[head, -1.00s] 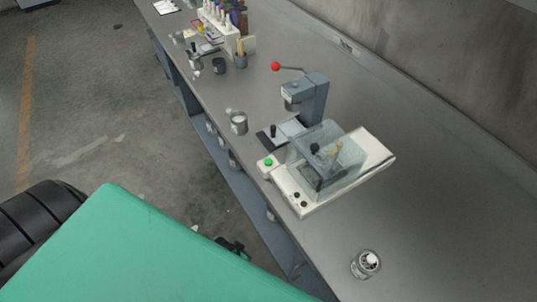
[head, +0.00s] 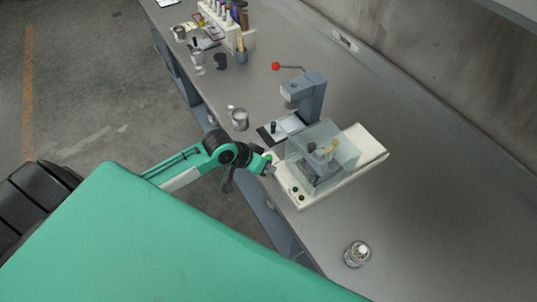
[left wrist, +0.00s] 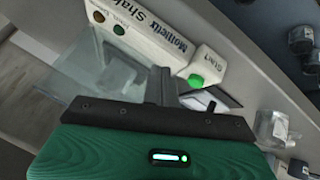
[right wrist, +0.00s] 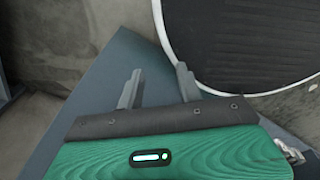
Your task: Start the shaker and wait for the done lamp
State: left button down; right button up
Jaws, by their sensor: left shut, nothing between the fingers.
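The shaker (head: 352,168) is a cream machine on the bench with a clear cover (head: 335,150); a pale yellow item and grey and dark parts show through the cover. Its green start button (head: 268,157) is on a small block at the near left, and it also shows in the left wrist view (left wrist: 195,81). Two small lamps (left wrist: 109,23) on its front look dark, one green and one brown. My left gripper (head: 269,169) is shut and empty, close by the start button; contact cannot be told. My right gripper (right wrist: 158,86) is open and empty, seen only in its own wrist view.
A grey press (head: 308,95) with a red-knobbed lever stands behind the shaker. A metal cup (head: 239,119) is left of it, and a glass jar (head: 357,254) is on the near bench. A bottle rack (head: 222,22) is far back. The bench's right side is clear.

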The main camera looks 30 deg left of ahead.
aim_at(269, 158)
pick_arm(q)
jog(key=w+a+r+n+h, duration=0.1)
jog(key=w+a+r, duration=0.2)
jog(key=w+r, duration=0.2)
notch_tip(269, 158, up, 4)
jog(key=shift+a+f, duration=0.2)
jog(key=shift+a, duration=0.15)
pick_arm(e)
jog(key=shift+a+r, duration=0.35)
jog(key=shift+a, duration=0.05)
pick_arm(q)
jog(key=shift+f, duration=0.15)
pick_arm(e)
jog(key=shift+f, duration=0.1)
